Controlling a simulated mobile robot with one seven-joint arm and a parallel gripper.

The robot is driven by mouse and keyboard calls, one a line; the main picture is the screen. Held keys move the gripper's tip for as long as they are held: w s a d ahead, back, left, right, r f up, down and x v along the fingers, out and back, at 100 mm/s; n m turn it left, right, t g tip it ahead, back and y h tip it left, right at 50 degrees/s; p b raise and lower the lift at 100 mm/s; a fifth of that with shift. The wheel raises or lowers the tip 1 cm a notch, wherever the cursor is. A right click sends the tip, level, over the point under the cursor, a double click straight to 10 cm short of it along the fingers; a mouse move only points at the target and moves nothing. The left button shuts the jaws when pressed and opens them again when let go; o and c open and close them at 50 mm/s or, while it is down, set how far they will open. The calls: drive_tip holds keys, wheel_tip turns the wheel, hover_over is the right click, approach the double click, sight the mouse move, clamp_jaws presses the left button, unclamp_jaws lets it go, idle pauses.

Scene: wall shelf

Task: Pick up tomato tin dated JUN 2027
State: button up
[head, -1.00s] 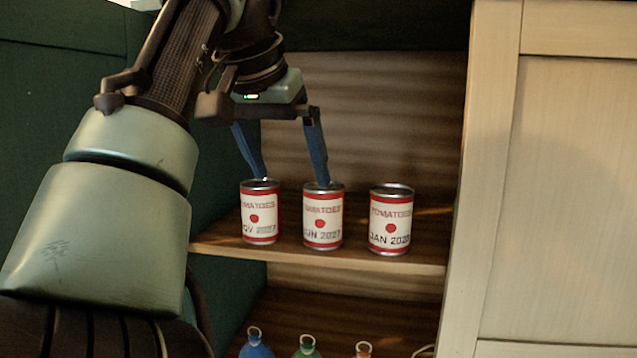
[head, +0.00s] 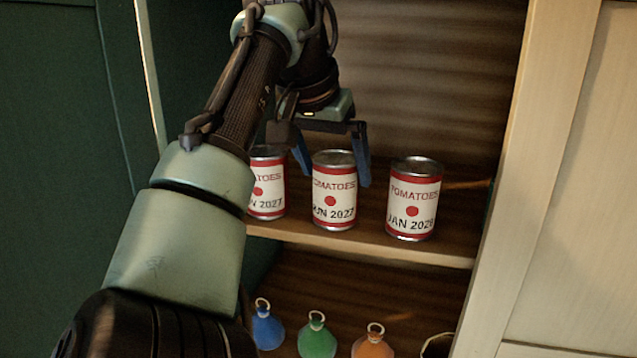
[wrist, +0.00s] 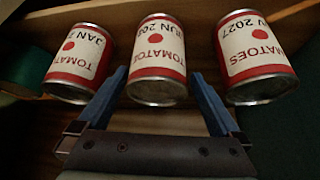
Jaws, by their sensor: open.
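The tomato tin dated JUN 2027 (head: 333,190) stands upright in the middle of three red-and-white tins on the shelf. It also shows in the middle of the wrist view (wrist: 157,65), its date partly cut off. My gripper (head: 335,178) is open and empty. Its blue fingers are at the level of the tin's upper part, one to each side; in the wrist view (wrist: 160,73) the tin shows between and just beyond the tips. I cannot tell whether either finger touches it.
A tomato tin dated JAN 2028 (head: 413,200) stands to the right. Another tin (head: 266,190) stands close on the left, partly hidden by my arm. The shelf board (head: 375,245) has a free front strip. Below are blue (head: 266,330), green (head: 316,340) and orange (head: 373,344) flasks.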

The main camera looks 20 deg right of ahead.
sight(340, 187)
drive_tip(key=shift+d+f+p, duration=0.15)
drive_tip(key=shift+f+p, duration=0.25)
drive_tip(key=p+x, duration=0.1)
drive_tip(key=x, duration=0.3)
drive_tip(key=shift+p, duration=0.4)
drive_tip(key=shift+s+r, duration=0.1)
drive_tip(key=c, duration=1.6)
drive_tip(key=shift+r, duration=0.1)
